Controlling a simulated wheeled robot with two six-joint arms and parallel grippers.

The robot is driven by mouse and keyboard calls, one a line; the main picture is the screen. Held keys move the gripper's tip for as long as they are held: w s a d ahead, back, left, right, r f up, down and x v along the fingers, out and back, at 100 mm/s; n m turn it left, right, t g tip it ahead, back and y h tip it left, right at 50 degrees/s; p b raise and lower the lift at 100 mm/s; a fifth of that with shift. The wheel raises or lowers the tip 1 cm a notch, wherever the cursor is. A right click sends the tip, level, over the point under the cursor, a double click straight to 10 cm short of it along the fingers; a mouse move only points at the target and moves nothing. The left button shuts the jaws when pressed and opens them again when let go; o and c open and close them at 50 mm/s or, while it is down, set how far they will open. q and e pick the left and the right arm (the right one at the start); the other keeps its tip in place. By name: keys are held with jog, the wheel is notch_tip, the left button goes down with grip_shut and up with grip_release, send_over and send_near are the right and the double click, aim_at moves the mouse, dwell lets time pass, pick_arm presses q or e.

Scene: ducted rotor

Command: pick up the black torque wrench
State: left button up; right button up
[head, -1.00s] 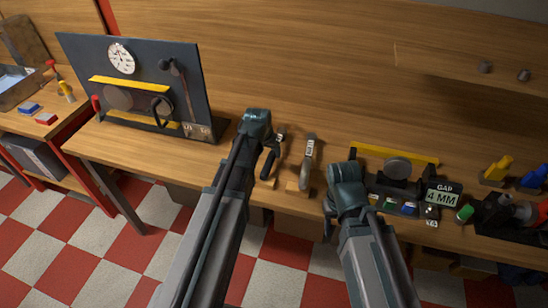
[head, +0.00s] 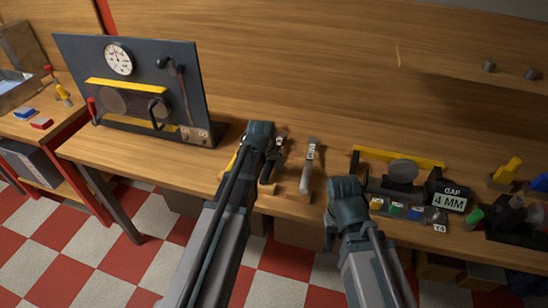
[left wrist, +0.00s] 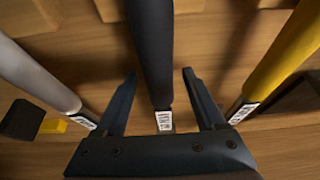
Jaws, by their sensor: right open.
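The black torque wrench (left wrist: 151,45) lies in the middle of the left wrist view, a dark handle with a white label at its near end. My left gripper (left wrist: 160,74) is open, with one finger on each side of the handle and gaps showing on both sides. In the head view, the black wrench (head: 267,171) is partly hidden by my left gripper (head: 262,145). My right gripper (head: 330,238) is at the bench's front edge, away from the wrench; its fingers are mostly hidden behind my arm.
A grey wrench (head: 309,165) lies right of the black one and a yellow wrench (head: 232,161) left of it, both close. A dark panel with a dial (head: 118,60) stands at left. A gap display (head: 453,200) and a yellow-barred fixture (head: 400,156) stand at right.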

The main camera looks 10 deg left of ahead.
pick_arm(q)
grip_shut()
dwell(0.4)
